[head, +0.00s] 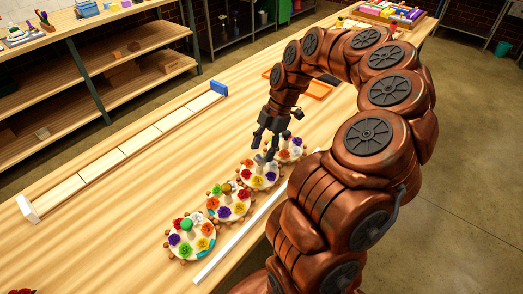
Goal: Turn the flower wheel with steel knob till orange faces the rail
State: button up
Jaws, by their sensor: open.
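Several round white flower wheels stand in a diagonal row along a white rail (228,246). A wheel (262,181) under my gripper has a greyish knob (259,159), which looks like the steel one. An orange flower (246,162) is on this wheel's left side, away from the rail; purple and yellow flowers are on the nearer side. My gripper (266,150) points down with its fingers open, just above and beside this knob. I cannot tell whether a finger touches it. The fingers and arm hide part of this wheel and the one behind it.
A wheel with a green knob (187,225) and one with a brass-coloured knob (227,188) stand nearer. The farthest wheel (297,153) is close beside my gripper. A long pale strip (125,151) with a blue end block (219,87) lies left. The table between is clear.

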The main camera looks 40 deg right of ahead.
aim_at(259, 166)
jog(key=shift+x, duration=0.9)
grip_shut()
jog(key=shift+f, duration=0.1)
jog(key=shift+m+b, duration=0.3)
jog(key=shift+b, duration=0.3)
